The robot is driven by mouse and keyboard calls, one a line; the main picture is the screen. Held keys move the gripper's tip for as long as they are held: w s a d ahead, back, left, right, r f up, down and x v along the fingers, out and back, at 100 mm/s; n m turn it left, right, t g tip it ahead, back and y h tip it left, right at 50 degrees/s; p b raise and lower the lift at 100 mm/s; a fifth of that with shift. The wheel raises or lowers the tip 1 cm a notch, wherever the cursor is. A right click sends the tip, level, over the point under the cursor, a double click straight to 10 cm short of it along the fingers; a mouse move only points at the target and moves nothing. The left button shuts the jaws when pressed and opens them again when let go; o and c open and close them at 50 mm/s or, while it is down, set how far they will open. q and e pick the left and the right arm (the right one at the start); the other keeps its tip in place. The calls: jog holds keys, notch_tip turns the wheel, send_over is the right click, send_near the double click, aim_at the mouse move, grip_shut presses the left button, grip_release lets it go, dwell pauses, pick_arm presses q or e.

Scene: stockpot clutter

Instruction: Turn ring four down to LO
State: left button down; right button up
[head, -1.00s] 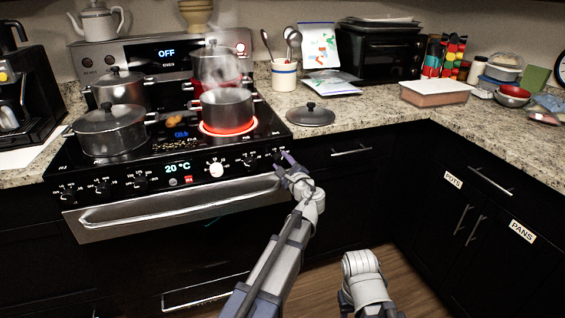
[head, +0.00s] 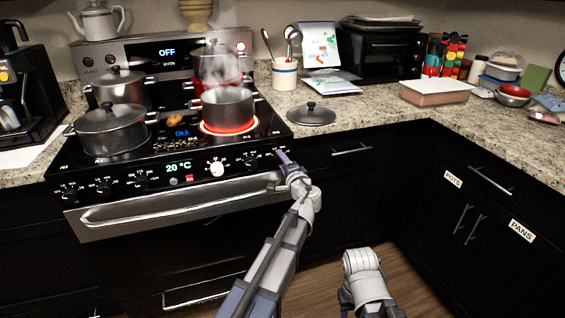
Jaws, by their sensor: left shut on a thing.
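My left gripper (head: 281,157) is at the right end of the stove's front panel and is shut on the rightmost knob (head: 277,153), which its fingers mostly hide. I cannot read that knob's pointer or its LO mark. The front right ring (head: 229,128) glows bright red under a steel pot (head: 227,106). A small red sign (head: 190,178) shows on the panel beside the green 20 °C display. My right gripper is out of view.
Several other knobs line the panel, one of them pale (head: 215,168). The oven handle (head: 170,209) runs just below. More pots stand on the hob, with steam at the back right. A loose lid (head: 311,115) lies on the counter.

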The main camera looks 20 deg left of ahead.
pick_arm(q)
jog(key=shift+s+n, duration=0.1)
jog(key=shift+n, duration=0.3)
jog(key=shift+c, duration=1.6)
grip_release()
jog(key=v, duration=0.7)
jog(key=shift+s+d, duration=0.2)
jog(key=shift+s, duration=0.1)
